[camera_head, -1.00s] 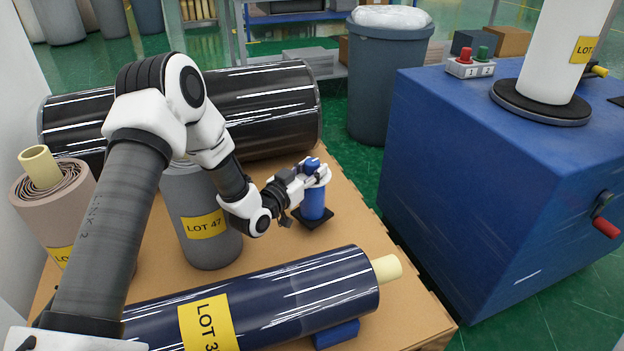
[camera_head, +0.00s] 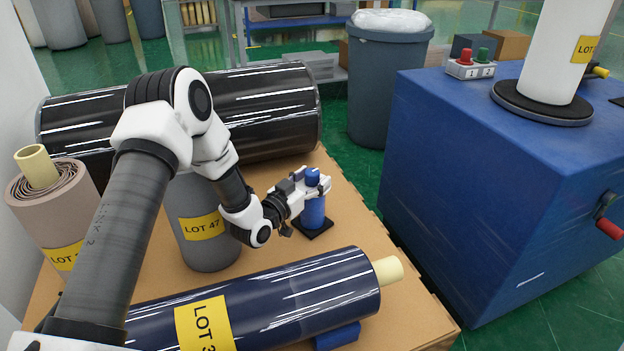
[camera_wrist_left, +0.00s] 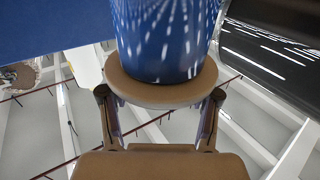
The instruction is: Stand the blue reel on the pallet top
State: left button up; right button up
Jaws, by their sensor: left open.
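The blue reel (camera_head: 313,211) stands upright in the head view, with a black square plate (camera_head: 318,233) at its foot, near the right edge of the tan pallet top (camera_head: 375,226). My left gripper (camera_head: 322,184) is around its upper part, just below its blue knob-like top, with the jaws open. In the left wrist view the blue reel (camera_wrist_left: 165,40) rises close in front of the gripper (camera_wrist_left: 161,96), and a tan disc lies between the fingers. Whether a finger touches the reel cannot be told. My right gripper is not in view.
A navy roll (camera_head: 290,300) lies in front of the reel and a large black roll (camera_head: 265,108) lies behind it. A grey LOT 47 roll (camera_head: 205,248) stands to its left. A blue machine (camera_head: 480,190) stands beyond the pallet's right edge.

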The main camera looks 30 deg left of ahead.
pick_arm(q)
jog(key=s, duration=0.2)
jog(key=s+p, duration=0.1)
jog(key=s, duration=0.1)
jog(key=s+a+p, duration=0.1)
jog(key=s, duration=0.1)
jog(key=shift+s+a+r, duration=0.1)
jog(key=shift+s+r, duration=0.1)
jog(key=shift+s, duration=0.2)
jog(key=shift+s+f, duration=0.1)
jog(key=shift+s, duration=0.2)
